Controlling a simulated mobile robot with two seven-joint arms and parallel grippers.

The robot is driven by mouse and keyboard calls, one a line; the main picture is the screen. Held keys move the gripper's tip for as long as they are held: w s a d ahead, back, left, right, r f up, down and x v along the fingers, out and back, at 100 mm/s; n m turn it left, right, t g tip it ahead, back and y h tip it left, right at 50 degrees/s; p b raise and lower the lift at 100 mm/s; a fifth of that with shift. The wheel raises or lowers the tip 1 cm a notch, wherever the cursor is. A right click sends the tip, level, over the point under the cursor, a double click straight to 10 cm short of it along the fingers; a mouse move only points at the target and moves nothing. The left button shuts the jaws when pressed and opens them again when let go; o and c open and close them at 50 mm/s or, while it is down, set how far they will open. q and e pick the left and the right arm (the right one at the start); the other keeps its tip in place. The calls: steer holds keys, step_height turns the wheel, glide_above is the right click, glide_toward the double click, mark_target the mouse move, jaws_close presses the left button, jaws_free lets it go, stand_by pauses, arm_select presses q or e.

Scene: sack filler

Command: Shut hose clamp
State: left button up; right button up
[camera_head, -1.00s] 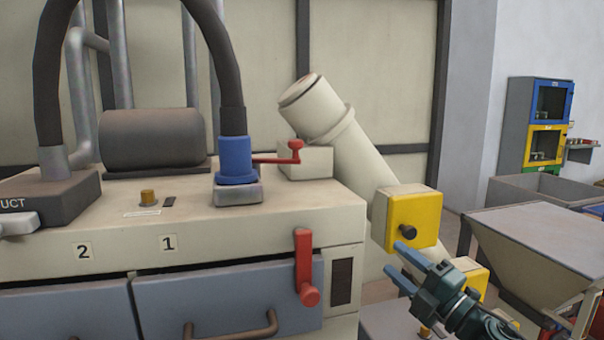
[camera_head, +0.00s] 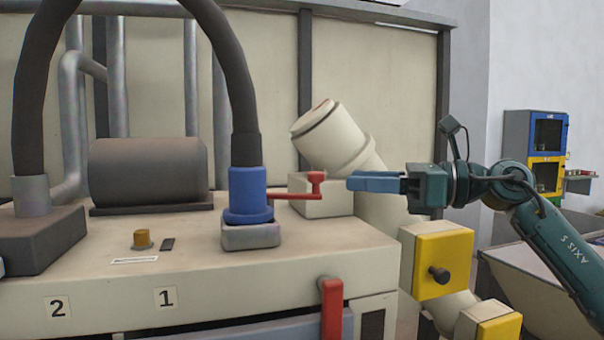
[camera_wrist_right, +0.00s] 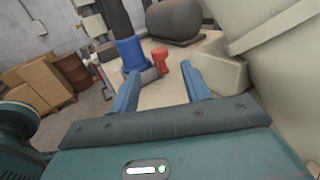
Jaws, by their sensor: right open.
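The hose clamp is a blue collar (camera_head: 248,192) around the lower end of a dark hose (camera_head: 236,90), on a grey foot on the machine top. Its red lever (camera_head: 295,194) sticks out to the right and ends in a red knob. My right gripper (camera_head: 352,182) is just right of the knob, pointing left at about lever height, open and empty. In the right wrist view, the blue collar (camera_wrist_right: 131,54) and the red lever knob (camera_wrist_right: 160,56) show ahead between and beyond the two open fingers (camera_wrist_right: 162,88).
A pale block (camera_head: 322,196) and a slanted cream pipe (camera_head: 340,135) stand close behind the gripper. A yellow box (camera_head: 440,262) with a black knob is below the arm. A red handle (camera_head: 332,308) is on the machine front. The machine top before the collar is mostly clear.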

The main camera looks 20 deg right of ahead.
steer(key=p+x, duration=0.2)
steer(key=x, duration=0.8)
jaws_close()
stand_by(0.4)
